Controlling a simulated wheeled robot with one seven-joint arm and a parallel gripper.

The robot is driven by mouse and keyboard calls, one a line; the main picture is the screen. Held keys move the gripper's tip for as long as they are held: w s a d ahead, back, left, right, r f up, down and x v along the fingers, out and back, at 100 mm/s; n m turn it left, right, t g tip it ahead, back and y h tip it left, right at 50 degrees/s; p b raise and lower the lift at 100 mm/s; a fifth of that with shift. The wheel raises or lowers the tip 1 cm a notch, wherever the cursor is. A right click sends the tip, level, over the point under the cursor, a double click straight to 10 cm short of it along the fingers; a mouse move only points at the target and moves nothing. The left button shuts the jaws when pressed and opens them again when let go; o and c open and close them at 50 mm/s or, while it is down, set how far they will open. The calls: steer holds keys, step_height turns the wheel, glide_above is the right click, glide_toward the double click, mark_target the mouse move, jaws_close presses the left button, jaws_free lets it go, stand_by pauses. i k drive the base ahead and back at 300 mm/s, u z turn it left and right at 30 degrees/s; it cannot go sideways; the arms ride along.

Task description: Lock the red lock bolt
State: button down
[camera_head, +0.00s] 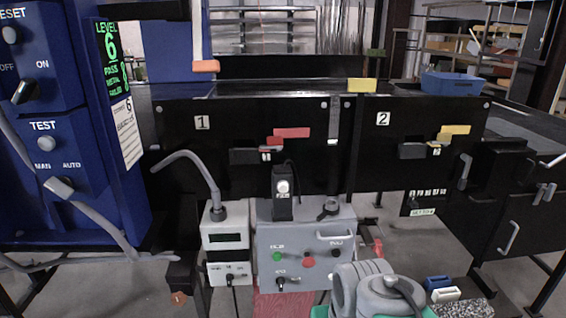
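A small red piece (274,141), which looks like the red lock bolt, sits at the black latch (247,155) on the panel marked 1. A red rectangular plate (291,132) is just above and to the right of it. The parts are too small to tell how far the bolt is slid. My gripper cannot be made out in the head view.
The panel marked 2 carries a similar latch (412,151) with yellow parts (455,129). A blue control cabinet (70,140) stands at left. Grey boxes (315,245) and a curved grey hose (190,158) stand below and before panel 1. A blue bin (450,84) is at back right.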

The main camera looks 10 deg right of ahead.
mark_target(377, 249)
steer(key=k, duration=1.25)
steer(key=z, duration=0.75)
steer(key=i, duration=1.65)
steer(key=u, duration=0.95)
steer(key=i, duration=0.35)
steer(key=u, duration=0.2)
